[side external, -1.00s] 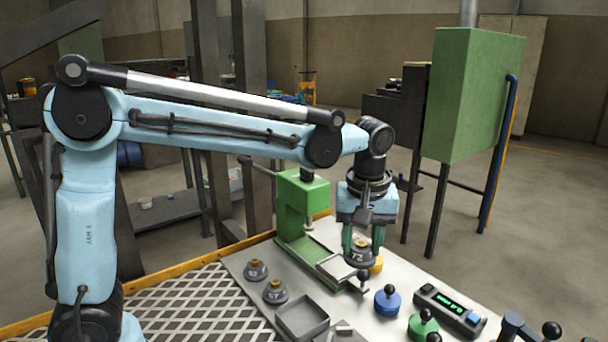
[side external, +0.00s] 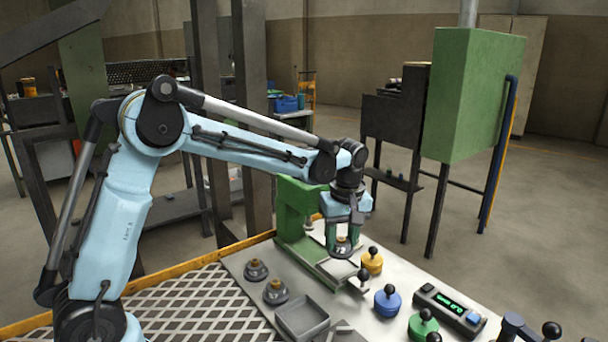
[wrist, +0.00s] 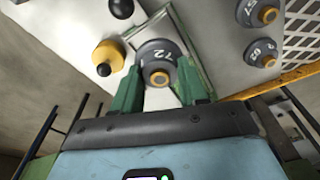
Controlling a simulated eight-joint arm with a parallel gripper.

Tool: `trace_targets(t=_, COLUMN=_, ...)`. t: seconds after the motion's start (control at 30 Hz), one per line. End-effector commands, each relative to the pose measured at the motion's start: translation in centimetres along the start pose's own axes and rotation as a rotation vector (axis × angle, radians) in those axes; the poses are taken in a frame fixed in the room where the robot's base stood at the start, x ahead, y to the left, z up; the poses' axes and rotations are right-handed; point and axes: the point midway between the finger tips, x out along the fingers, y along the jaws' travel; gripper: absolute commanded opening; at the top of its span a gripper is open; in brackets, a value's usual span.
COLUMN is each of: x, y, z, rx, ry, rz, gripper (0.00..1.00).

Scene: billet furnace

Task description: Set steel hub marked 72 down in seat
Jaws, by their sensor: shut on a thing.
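The steel hub marked 72 (side external: 341,249) is a dark grey disc with a raised brass-coloured centre. My gripper (side external: 333,236) is shut on it, its green fingers on either side. In the wrist view the hub (wrist: 152,52) lies between the fingers, with its number showing. It is over or at the light plate of the green press (side external: 296,212), inside a green-edged frame (wrist: 184,35). I cannot tell whether the hub touches the plate. The seat itself is not clearly visible; the hub and gripper cover that area.
Two similar hubs (side external: 256,270) (side external: 275,292) stand left on the bench. A square grey tray (side external: 302,318) is in front. Yellow (side external: 372,262), blue (side external: 387,303) and green (side external: 422,327) knobbed pieces and a display box (side external: 450,308) stand to the right.

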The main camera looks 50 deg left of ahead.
Motion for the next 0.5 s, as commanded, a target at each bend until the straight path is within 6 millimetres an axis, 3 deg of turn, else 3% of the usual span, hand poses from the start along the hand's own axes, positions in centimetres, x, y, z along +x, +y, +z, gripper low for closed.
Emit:
trace_targets(t=0.17, x=0.9, y=0.1, z=-0.8, rx=0.001, ry=0.0, rz=0.0, gripper=0.0)
trace_targets(t=0.5, x=4.5, y=0.1, z=-0.3, rx=0.002, ry=0.0, rz=0.001, gripper=0.0)
